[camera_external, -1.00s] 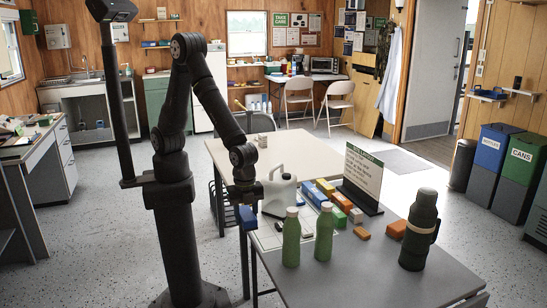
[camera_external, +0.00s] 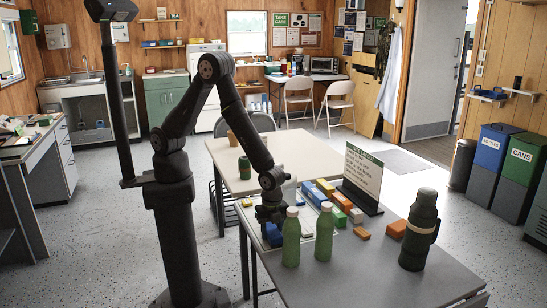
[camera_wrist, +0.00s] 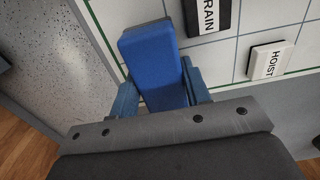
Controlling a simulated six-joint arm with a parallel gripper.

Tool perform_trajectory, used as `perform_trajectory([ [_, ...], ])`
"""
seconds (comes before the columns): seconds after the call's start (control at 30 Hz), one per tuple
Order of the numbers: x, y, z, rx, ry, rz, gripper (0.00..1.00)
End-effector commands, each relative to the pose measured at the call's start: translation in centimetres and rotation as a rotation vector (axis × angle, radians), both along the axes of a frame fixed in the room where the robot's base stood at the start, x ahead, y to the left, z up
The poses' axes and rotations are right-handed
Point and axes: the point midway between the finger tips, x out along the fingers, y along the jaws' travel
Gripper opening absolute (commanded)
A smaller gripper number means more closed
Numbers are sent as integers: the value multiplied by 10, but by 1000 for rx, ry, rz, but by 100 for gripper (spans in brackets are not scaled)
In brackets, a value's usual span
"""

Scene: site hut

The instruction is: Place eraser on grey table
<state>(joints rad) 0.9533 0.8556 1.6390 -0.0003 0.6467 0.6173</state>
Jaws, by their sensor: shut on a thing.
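My gripper (camera_external: 269,218) is over the near-left part of the grey table (camera_external: 345,278), behind two green bottles. It is shut on a blue block, the eraser, which shows at its tip in the external view (camera_external: 274,234). In the wrist view the eraser (camera_wrist: 153,65) sits between the two blue fingers of my gripper (camera_wrist: 160,88). Below it is a white gridded board (camera_wrist: 221,62) with a dark green edge, lying on the grey table. I cannot tell whether the eraser touches the board.
Green bottles (camera_external: 291,238) (camera_external: 324,232) stand close to my gripper. Colored blocks (camera_external: 325,192), a sign (camera_external: 363,175) and a dark flask (camera_external: 419,232) are farther right. Magnets marked RAIN (camera_wrist: 207,14) and HOIST (camera_wrist: 269,61) lie on the board. The table's front middle is clear.

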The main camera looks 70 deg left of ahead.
Motion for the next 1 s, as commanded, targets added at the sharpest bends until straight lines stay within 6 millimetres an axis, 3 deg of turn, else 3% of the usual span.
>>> perform_trajectory([
  [0.27, 0, 0, -3, 0, 0, 0, 21],
  [0.3, 0, 0, -3, 0, 0, 0, 47],
  [0.4, 0, 0, -2, 0, 0, 0, 65],
  [0.77, 0, 0, 2, -1, -1, 0, 65],
  [1.0, 1, -1, 39, -4, -3, 0, 65],
])
